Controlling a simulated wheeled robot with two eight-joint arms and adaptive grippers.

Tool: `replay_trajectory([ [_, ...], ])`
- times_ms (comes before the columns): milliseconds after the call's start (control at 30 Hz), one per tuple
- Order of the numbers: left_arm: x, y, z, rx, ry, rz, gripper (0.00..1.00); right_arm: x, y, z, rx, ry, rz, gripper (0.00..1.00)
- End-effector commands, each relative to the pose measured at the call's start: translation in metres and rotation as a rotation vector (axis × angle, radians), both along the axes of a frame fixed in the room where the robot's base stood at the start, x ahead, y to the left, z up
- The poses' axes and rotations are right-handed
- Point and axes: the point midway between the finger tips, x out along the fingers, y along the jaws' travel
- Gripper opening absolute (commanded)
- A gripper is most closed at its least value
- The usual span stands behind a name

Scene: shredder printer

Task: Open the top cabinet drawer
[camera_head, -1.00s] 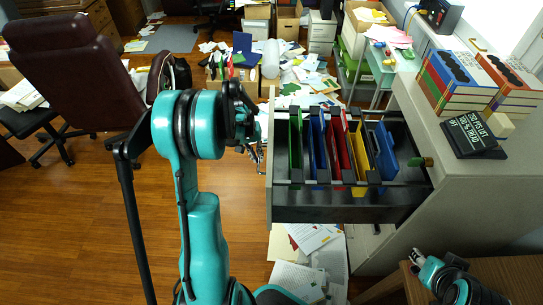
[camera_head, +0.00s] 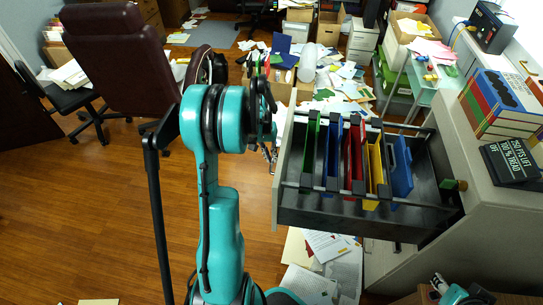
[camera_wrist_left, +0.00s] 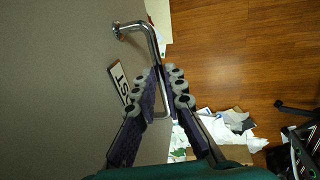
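The top drawer (camera_head: 350,216) of the grey cabinet (camera_head: 482,205) stands well out to the left in the head view. Green, blue, red and yellow folders (camera_head: 352,158) hang in it. My left gripper (camera_wrist_left: 161,78) is at the drawer's outer face, seen largely edge-on in the head view, behind my teal arm. In the left wrist view the metal handle (camera_wrist_left: 152,38) runs between the two fingers, which close in on both sides of it. A label (camera_wrist_left: 119,80) sits on the drawer front beside it. My right gripper's fingers do not show.
A dark red office chair (camera_head: 122,50) stands at the far left. Papers (camera_head: 325,260) litter the floor below and behind the drawer. Books (camera_head: 500,105) and a black sign (camera_head: 510,160) rest on the cabinet top. Wooden floor left of my arm is mostly clear.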

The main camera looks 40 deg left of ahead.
Motion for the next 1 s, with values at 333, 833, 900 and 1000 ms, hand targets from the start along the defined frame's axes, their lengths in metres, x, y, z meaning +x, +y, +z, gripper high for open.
replay_trajectory([
  [333, 0.000, 0.000, 0.000, 0.000, 0.000, 0.000, 0.30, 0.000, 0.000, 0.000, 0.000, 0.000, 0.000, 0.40],
  [833, -0.008, 0.014, 0.082, 0.000, 0.000, 0.001, 0.30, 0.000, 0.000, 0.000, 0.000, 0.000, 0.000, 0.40],
  [900, -0.010, 0.016, 0.094, 0.000, 0.000, 0.001, 0.30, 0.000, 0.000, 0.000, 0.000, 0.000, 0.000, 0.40],
  [1000, -0.011, 0.019, 0.107, 0.000, 0.000, 0.001, 0.30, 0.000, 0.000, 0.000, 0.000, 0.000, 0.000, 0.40],
])
